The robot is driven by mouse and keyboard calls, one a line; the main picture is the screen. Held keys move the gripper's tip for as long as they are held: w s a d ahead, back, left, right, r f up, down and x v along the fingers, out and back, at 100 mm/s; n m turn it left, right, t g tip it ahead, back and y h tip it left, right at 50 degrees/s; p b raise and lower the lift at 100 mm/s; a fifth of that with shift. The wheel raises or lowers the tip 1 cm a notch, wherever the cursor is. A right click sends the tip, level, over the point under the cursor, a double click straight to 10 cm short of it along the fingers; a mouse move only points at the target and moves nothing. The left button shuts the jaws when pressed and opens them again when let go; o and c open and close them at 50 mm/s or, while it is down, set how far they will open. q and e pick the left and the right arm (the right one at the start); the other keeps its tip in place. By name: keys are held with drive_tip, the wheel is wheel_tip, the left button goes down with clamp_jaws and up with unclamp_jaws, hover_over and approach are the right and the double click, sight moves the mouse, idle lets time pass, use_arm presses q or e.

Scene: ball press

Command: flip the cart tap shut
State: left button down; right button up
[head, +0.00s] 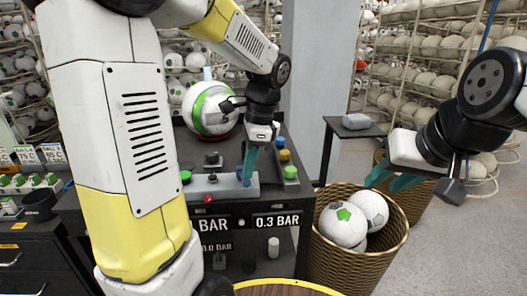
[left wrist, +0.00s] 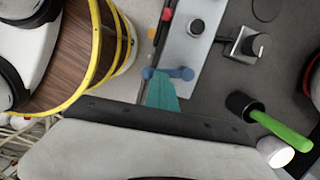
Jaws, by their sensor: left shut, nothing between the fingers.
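The cart (head: 250,215) has a grey panel strip with a small blue tap handle (head: 243,179) on it. The handle also shows in the left wrist view (left wrist: 182,73), lying across the strip's end. My left gripper (head: 249,172) is shut and empty, its teal fingertips (left wrist: 163,95) right at the blue handle; I cannot tell whether they touch it. The fingers partly cover the handle in the head view. My right gripper (head: 386,184) is off to the right above the basket, its teal fingers apart and empty.
A white ball with a green band (head: 212,108) sits at the cart's back. Red (head: 208,198) and green knobs sit near the handle; a green lever (left wrist: 282,128) shows in the wrist view. A wicker basket (head: 345,262) of balls stands right of the cart. Racks line the back.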

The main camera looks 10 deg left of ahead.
use_arm(q)
drive_tip(key=shift+w+a, duration=0.55)
drive_tip(key=w+d+r, duration=0.2)
drive_tip(key=d+r, duration=0.2)
drive_tip(key=r, duration=0.8)
drive_tip(key=shift+w+d, duration=0.2)
drive_tip(key=shift+d, duration=0.2)
